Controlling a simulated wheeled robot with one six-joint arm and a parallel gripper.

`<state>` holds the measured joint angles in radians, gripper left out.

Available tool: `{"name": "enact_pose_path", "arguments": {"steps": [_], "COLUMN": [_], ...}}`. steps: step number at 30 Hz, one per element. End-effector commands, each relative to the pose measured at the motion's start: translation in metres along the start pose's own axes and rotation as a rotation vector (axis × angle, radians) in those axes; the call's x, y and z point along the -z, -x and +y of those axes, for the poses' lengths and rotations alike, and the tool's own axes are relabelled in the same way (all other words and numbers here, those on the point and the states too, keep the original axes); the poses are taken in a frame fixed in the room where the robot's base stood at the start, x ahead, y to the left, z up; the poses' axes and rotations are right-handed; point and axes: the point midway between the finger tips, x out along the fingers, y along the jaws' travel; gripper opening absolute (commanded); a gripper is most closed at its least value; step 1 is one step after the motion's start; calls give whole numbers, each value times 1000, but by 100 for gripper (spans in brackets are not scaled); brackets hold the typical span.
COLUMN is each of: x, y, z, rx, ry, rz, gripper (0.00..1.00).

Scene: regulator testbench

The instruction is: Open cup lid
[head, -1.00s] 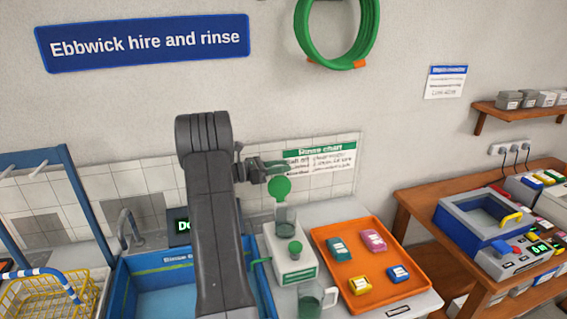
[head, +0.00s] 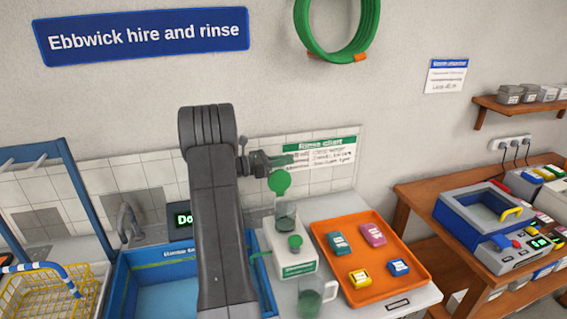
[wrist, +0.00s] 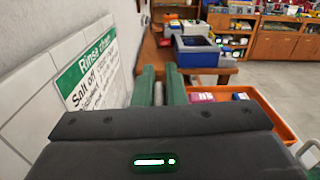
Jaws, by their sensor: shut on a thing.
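A clear cup (head: 286,217) stands on a white unit with a green knob.
An orange tray (head: 374,290) with several coloured blocks lies right of the white unit (head: 290,265). A glass mug (head: 312,298) stands in front. A blue basin (head: 150,290) is to the left. The tiled wall with a rinse chart (head: 322,155) is close behind my gripper.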

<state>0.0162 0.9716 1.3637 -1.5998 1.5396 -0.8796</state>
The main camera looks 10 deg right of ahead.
Motion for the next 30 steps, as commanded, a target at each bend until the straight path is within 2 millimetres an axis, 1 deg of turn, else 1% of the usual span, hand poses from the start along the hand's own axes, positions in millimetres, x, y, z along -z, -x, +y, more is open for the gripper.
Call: {"name": "enact_pose_path", "arguments": {"steps": [1, 9, 20, 21, 24, 30], "x": [4, 0, -2, -2, -2, -2], "y": [0, 0, 0, 0, 0, 0], "z": [-3, -17, -19, -19, -19, -19], "rx": [-1, -1, -1, -1, -1, -1], "ry": [-29, -146, -162, -162, -161, -159], "rz": [0, 0, 0, 0, 0, 1], "gripper": [0, 0, 0, 15, 32, 32]}}
